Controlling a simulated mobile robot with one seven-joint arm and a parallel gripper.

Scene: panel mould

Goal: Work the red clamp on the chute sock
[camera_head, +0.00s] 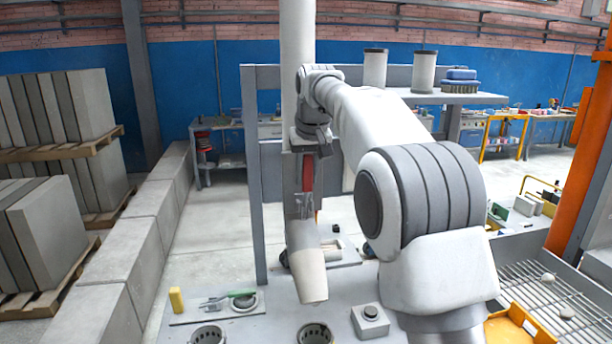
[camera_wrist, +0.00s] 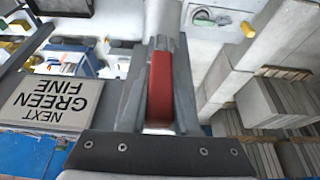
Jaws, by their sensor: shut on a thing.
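The red clamp (camera_head: 307,173) sits at the top of the pale chute sock (camera_head: 308,270), which hangs tapering and slightly tilted below the grey chute pipe (camera_head: 298,40). My gripper (camera_head: 305,205) points down in front of the chute and is shut on the clamp. In the wrist view the red clamp (camera_wrist: 160,88) lies between the two grey fingers of my gripper (camera_wrist: 160,125). The sock's upper part is partly hidden by my gripper.
A sign reading NEXT GREEN FINE (camera_wrist: 52,102) appears upside down in the wrist view. A grey frame post (camera_head: 254,180) stands left of the sock. Below are a button box (camera_head: 370,320), round holders (camera_head: 315,334) and a yellow block (camera_head: 176,300). A grated tray (camera_head: 550,290) lies right.

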